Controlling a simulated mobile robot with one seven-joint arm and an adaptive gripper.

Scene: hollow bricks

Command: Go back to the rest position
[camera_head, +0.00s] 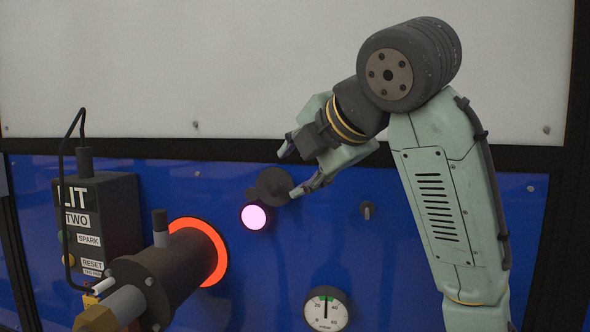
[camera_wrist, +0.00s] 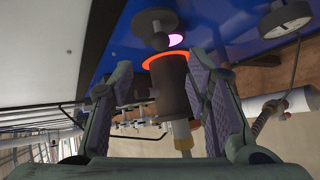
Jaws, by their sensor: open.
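My gripper (camera_head: 289,172) is open and empty in front of the blue panel (camera_head: 375,247). In the head view its fingertips sit close to a dark round knob (camera_head: 273,186), and I cannot tell whether they touch it. In the wrist view the two fingers (camera_wrist: 160,92) stand wide apart with nothing between their pads. The dark knob (camera_wrist: 154,22) shows beyond them, at the top. A lit pink-white button (camera_head: 254,216) is just below the knob in the head view.
A dark cylinder (camera_head: 160,283) with a glowing orange ring (camera_head: 213,252) juts out at lower left. A black box (camera_head: 112,215) with labels and a cable stands left of it. A round gauge (camera_head: 327,309) is at the bottom. A small switch (camera_head: 367,210) is right of the knob.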

